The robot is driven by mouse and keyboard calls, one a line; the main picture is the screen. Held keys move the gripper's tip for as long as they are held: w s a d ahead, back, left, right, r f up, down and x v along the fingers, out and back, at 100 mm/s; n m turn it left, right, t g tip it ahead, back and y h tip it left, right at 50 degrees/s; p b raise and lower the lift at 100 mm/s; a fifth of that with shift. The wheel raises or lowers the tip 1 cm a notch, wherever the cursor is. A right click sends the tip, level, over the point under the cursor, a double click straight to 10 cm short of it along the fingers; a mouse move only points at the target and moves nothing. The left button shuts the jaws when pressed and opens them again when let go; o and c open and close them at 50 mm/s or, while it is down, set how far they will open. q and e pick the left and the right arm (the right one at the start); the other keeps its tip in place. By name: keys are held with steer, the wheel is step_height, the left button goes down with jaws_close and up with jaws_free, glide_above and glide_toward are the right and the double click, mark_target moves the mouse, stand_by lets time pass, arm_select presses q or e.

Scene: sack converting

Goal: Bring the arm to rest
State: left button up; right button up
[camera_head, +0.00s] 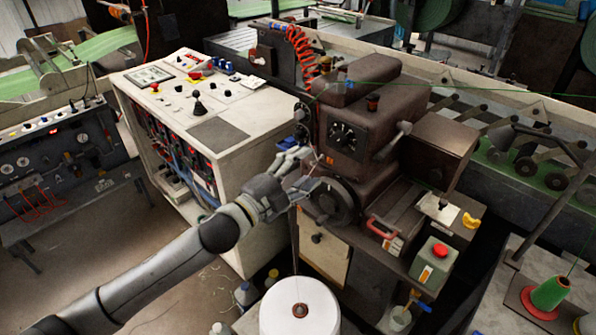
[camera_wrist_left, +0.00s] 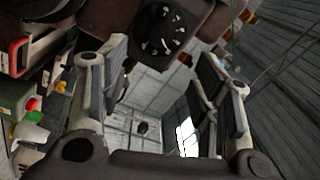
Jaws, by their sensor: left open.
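My left arm comes in from the lower left in the head view. Its gripper (camera_head: 305,172) is by the brown sewing machine (camera_head: 355,125), near the round black handwheel (camera_head: 332,203) on the machine's left side. In the left wrist view the two fingers of the left gripper (camera_wrist_left: 165,85) stand wide apart with nothing between them. The machine's black dial (camera_wrist_left: 165,30) shows beyond the fingers. I cannot tell whether the gripper touches the machine. My right gripper does not show in either view.
A white control cabinet (camera_head: 228,120) stands left of the machine. A white thread cone (camera_head: 300,308) stands below the gripper. A red and green button box (camera_head: 435,262) is on the machine's right. A green thread spool (camera_head: 550,293) stands at the lower right. Open floor lies at the lower left.

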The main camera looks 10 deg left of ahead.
arm_select(q)
steer(key=shift+s+a, duration=0.25)
steer(key=shift+s, duration=0.25)
